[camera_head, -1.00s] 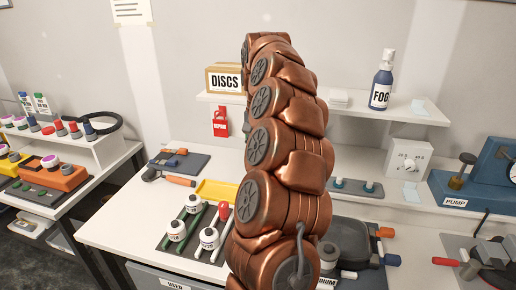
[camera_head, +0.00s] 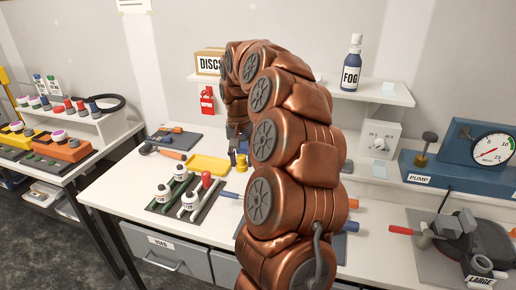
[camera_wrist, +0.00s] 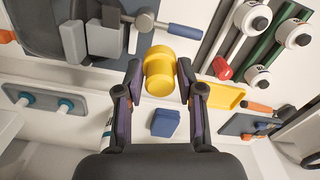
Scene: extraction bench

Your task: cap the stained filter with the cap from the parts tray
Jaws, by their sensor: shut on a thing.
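My gripper (camera_wrist: 158,82) is shut on a yellow stepped cylinder (camera_wrist: 159,76), which sits between its two fingertips in the wrist view. I cannot tell whether this cylinder is the cap or the filter. A shallow yellow tray (camera_head: 208,165) lies on the bench, and it also shows right of the gripper in the wrist view (camera_wrist: 226,97); its visible part looks empty. A small blue block (camera_wrist: 165,123) is below the fingers in the wrist view. I cannot make out any stain.
A rack (camera_head: 160,210) with several white-topped pieces and a red-ended part stands at the bench's front left. A pump (camera_head: 470,165) with a gauge stands at the right. A shelf (camera_head: 375,93) with a fog bottle (camera_head: 352,62) is behind. An orange-handled tool lies beside the tray.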

